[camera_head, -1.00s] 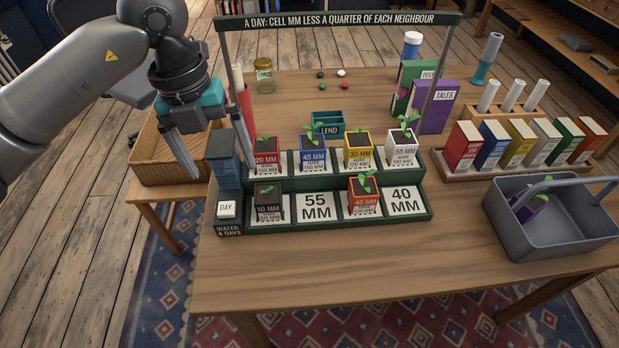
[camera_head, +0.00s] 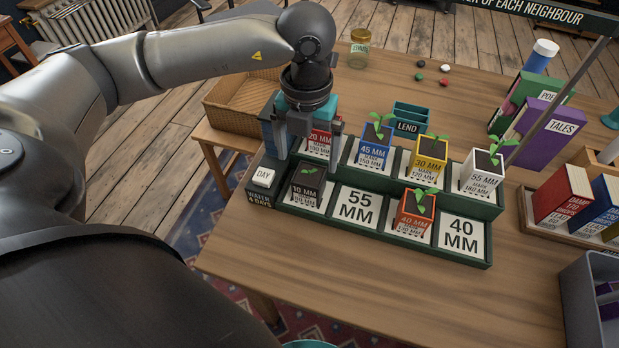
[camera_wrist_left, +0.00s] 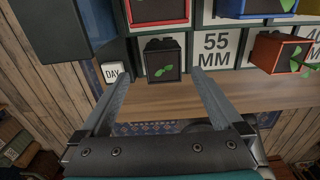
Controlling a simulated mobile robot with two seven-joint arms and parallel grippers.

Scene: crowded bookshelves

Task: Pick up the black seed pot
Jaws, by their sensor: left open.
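The black seed pot (camera_head: 306,188), labelled 10 MM with a small green sprout, stands in the front-left cell of the dark green stepped rack (camera_head: 282,206). My left gripper (camera_head: 308,160) points down just above and behind it, its fingers open and apart. In the left wrist view the pot (camera_wrist_left: 164,64) shows between and beyond the two fingertips (camera_wrist_left: 160,77), with nothing held. I cannot tell whether a finger touches it. My right gripper is not in view.
A red pot (camera_head: 319,139) stands behind, partly hidden by my gripper. A white DAY button (camera_head: 264,174) is left of the black pot, and a dark blue block (camera_wrist_left: 62,28) rises nearby. The 55 MM cell (camera_head: 357,205) is empty. An orange pot (camera_head: 415,213) stands further right.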

